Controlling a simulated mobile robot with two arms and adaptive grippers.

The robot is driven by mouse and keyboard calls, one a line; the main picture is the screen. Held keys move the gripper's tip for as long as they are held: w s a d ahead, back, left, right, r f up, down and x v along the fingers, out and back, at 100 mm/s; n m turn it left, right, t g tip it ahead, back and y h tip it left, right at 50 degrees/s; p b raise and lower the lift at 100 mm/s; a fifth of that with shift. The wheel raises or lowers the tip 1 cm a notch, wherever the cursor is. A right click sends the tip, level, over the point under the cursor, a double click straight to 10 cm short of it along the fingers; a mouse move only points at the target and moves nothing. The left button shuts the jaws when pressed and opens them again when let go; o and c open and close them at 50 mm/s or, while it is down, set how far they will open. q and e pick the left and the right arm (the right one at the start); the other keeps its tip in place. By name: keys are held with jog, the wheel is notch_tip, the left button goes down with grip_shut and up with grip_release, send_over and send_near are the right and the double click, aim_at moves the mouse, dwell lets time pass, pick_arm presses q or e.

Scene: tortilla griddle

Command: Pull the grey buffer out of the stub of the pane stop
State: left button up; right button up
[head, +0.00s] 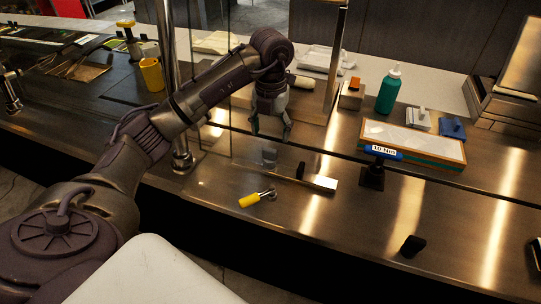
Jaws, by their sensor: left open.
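My left gripper (272,131) hangs open and pointing down over the steel counter, near the glass pane. A small pale grey shape (268,156) shows just below its fingertips; I cannot tell whether it is the grey buffer or a reflection. The gap between the fingers looks empty. A small dark upright piece (300,170) stands by a flat light plate (323,183) to the right of the gripper. I cannot clearly make out the pane stop or its stub. My right gripper is not in view.
A yellow-handled tool (250,200) lies in front of the gripper. A blue "10 mm" tag (384,152) tops a black stand (372,176). A white-topped tray (412,143), green bottle (389,92) and black block (412,246) are to the right. A metal post (180,140) stands left.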

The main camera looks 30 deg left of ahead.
aim_at(270, 149)
pick_arm(q)
notch_tip(270, 149, down, 4)
jog(key=shift+r+p, duration=0.15)
jog(key=shift+p, duration=0.15)
jog(key=shift+f+p, duration=0.35)
jog(key=shift+f, duration=0.15)
notch_tip(270, 149, down, 4)
jog(key=shift+s+r+p, duration=0.15)
jog(key=shift+r+p, duration=0.05)
jog(key=shift+p, duration=0.65)
jog(key=shift+a+f, duration=0.1)
jog(key=shift+f, duration=0.35)
jog(key=shift+c, duration=0.2)
jog(key=c, duration=1)
